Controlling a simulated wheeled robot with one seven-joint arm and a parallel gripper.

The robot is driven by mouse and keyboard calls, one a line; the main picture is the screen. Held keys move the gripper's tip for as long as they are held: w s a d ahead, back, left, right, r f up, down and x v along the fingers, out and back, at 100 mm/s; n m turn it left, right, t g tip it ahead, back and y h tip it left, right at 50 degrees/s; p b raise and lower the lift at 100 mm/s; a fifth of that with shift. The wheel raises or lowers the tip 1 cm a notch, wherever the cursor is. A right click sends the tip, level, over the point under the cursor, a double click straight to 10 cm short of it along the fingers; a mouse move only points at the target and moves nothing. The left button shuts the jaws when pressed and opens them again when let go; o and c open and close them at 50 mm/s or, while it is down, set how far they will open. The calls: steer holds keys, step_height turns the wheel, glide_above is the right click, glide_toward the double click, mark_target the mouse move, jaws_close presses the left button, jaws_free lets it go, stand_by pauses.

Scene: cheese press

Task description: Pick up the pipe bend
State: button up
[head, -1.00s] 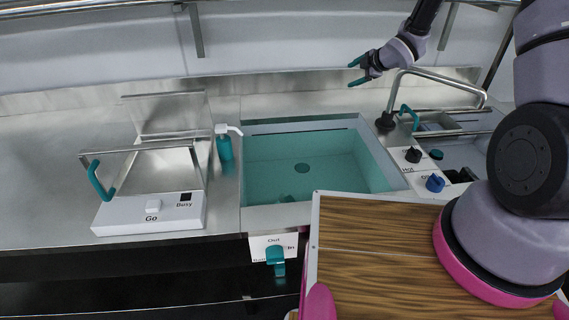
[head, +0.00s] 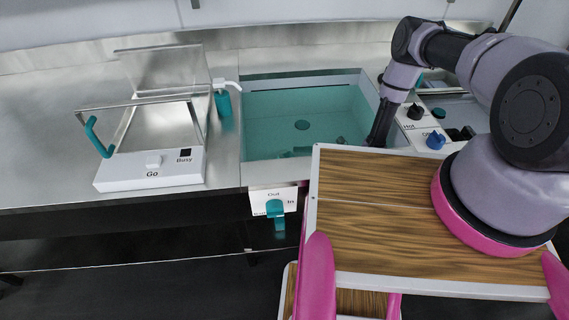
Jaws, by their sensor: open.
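A small dark teal piece (head: 297,152) lies low in the sink, near its front wall. It may be the pipe bend, but it is too small and too much hidden to tell. My gripper (head: 343,141) reaches down into the right front part of the sink, to the right of that piece. It is open, mostly hidden behind the wooden board's edge and the sink's front, and I see nothing held in it.
The teal sink (head: 265,120) has a dark drain. A wooden-topped board (head: 370,235) covers the front right. A soap dispenser (head: 223,104) and a press with a Go button (head: 152,162) stand left. Hot and cold knobs (head: 435,140) are at right. A teal-handled valve (head: 276,209) hangs below the sink.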

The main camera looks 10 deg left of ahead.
steer(key=shift+s+a+f, duration=0.1)
steer(key=shift+s+a, duration=0.1)
steer(key=shift+s, duration=0.15)
steer(key=a, duration=0.7)
steer(key=shift+s+f, duration=0.1)
steer(key=shift+f, duration=0.15)
jaws_close()
stand_by(0.9)
